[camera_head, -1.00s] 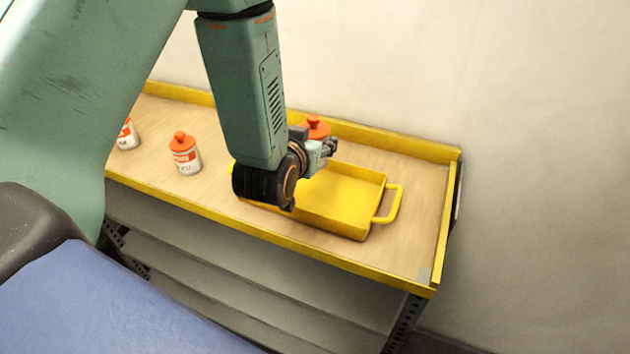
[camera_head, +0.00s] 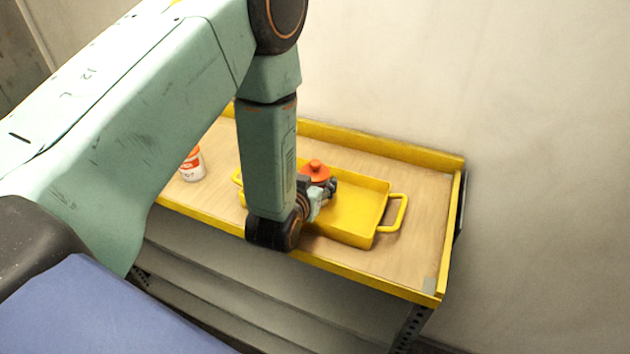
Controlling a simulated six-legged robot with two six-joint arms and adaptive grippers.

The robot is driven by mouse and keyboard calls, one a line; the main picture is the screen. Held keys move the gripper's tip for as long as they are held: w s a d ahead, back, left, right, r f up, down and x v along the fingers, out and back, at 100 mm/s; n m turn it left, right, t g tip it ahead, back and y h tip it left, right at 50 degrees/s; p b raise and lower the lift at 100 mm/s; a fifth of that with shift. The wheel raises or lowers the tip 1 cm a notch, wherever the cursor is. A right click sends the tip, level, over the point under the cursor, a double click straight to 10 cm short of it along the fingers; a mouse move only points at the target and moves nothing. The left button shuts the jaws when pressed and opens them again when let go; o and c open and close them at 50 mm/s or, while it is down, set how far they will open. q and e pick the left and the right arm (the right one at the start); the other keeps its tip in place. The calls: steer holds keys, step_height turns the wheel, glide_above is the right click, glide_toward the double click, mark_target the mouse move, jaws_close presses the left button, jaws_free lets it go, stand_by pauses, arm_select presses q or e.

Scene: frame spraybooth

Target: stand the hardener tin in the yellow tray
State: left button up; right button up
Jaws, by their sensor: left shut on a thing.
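The hardener tin (camera_head: 316,168) shows only its orange lid and knob, over the left half of the yellow tray (camera_head: 372,221). My left gripper (camera_head: 326,188) is shut on the tin, and its jaws and wrist cover the tin's body. The tin looks upright. I cannot tell whether its base touches the tray floor. The right half of the tray is empty. My right gripper is not in view.
The tray lies on a wooden shelf top (camera_head: 413,235) with a raised yellow edge. Another white tin with an orange lid (camera_head: 193,164) stands to the left, partly behind my arm. The shelf right of the tray is clear.

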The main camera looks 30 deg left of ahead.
arm_select(q)
steer(key=shift+f, duration=0.1)
steer(key=o, duration=0.9)
steer(key=shift+s+d, duration=0.1)
steer(key=shift+d, duration=0.05)
steer(key=o, duration=0.3)
steer(key=shift+s+d, duration=0.1)
steer(key=shift+d, duration=0.05)
steer(key=shift+o, duration=0.5)
steer(key=shift+a, duration=0.25)
